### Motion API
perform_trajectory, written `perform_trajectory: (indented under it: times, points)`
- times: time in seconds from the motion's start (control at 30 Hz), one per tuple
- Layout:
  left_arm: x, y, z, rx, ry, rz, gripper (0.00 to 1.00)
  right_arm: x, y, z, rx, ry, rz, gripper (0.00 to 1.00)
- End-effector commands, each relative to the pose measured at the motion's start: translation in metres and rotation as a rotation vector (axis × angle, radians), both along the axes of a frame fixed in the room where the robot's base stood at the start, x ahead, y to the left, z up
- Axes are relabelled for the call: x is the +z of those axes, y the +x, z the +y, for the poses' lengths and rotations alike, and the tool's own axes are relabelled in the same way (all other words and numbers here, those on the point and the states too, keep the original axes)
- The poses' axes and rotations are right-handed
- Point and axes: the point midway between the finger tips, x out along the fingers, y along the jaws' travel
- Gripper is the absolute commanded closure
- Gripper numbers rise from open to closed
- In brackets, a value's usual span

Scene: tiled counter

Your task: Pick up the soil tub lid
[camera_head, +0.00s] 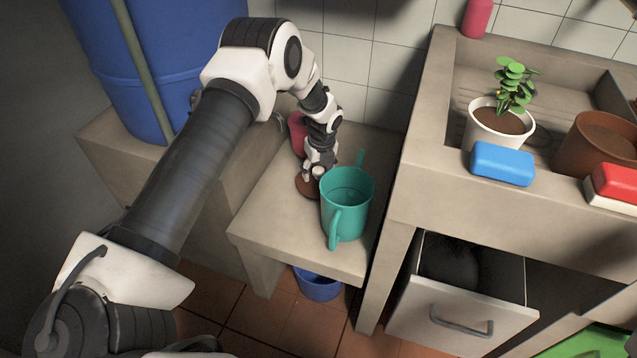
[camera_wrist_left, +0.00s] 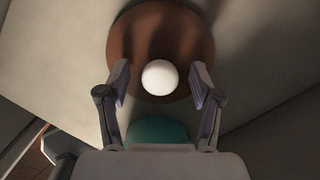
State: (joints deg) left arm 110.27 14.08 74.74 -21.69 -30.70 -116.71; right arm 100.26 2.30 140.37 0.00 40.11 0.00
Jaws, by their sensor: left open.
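The soil tub lid appears to be the brown round disc with a white knob (camera_wrist_left: 160,78) on the low counter. In the head view only part of the lid (camera_head: 303,187) shows, beside the teal watering can. My left gripper (camera_head: 318,167) points down over the lid. In the left wrist view its two fingers (camera_wrist_left: 160,86) are open, one on each side of the white knob, with gaps to it. The lid's brown surface (camera_wrist_left: 150,40) lies beyond the fingertips. My right gripper is not in view.
The teal watering can (camera_head: 347,203) stands close to the lid. A pink-red object (camera_head: 297,128) is behind my gripper. A blue barrel (camera_head: 150,70) stands at left. At right are the raised sink counter (camera_head: 430,195), a potted plant (camera_head: 497,125) and an open drawer (camera_head: 460,318).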

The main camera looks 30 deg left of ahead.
Motion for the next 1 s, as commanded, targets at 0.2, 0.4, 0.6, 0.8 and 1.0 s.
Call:
perform_trajectory:
  times: [0.2,0.4,0.6,0.8,1.0]
  points:
    - [-0.003,0.001,0.001,0.0,0.0,-0.002,0.35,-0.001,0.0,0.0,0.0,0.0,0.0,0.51]
    - [-0.003,0.001,0.001,0.0,0.0,-0.002,1.0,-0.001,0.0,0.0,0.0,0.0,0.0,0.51]
    - [-0.003,0.001,0.001,0.0,0.0,-0.002,1.0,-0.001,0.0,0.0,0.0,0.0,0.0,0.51]
    - [0.008,0.001,0.0,0.0,-0.001,-0.003,1.0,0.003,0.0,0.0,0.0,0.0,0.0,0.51]
    - [0.055,0.002,0.001,0.001,-0.001,-0.005,1.0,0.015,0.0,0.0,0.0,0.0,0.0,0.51]
